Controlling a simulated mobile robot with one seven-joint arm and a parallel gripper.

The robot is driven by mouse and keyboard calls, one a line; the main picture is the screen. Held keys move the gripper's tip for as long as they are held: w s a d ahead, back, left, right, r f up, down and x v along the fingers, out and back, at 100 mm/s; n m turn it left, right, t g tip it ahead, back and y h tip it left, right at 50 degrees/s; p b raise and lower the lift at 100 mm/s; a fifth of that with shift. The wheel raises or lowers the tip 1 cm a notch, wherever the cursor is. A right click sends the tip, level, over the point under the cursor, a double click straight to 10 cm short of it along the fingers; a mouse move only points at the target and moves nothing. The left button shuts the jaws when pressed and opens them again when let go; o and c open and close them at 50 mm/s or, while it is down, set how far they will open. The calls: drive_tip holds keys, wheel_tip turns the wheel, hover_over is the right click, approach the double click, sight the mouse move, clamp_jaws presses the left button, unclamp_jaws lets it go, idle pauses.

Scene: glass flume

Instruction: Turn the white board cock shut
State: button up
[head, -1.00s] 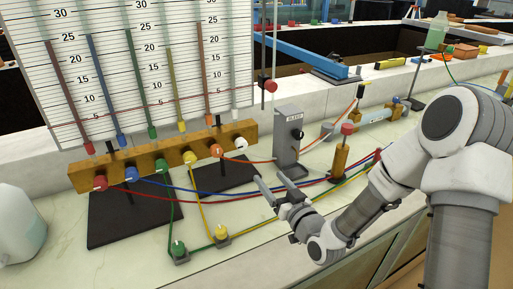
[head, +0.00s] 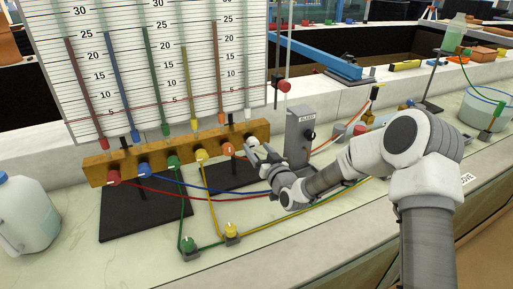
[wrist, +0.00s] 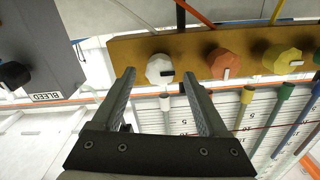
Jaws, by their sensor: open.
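The white board cock (wrist: 159,69) is a faceted white knob with a dark mark, at the end of the wooden manifold (wrist: 200,45). In the head view the white cock (head: 252,142) is at the manifold's right end, partly hidden by my gripper. My gripper (wrist: 158,78) is open. In the wrist view its two fingers point toward the white cock, which appears between their tips. I cannot tell whether the fingers touch it. The orange cock (wrist: 223,63) sits just beside the right finger.
The grey BLEED box (head: 300,135) with a black knob stands right of my gripper. The gauge board (head: 150,65) with coloured tubes rises behind the manifold. Red, blue, green and yellow tubes cross the bench in front. A white jug (head: 28,212) stands at the left.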

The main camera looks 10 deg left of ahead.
drive_tip(key=shift+w+a, duration=0.4)
drive_tip(key=shift+w, duration=0.05)
clamp_jaws()
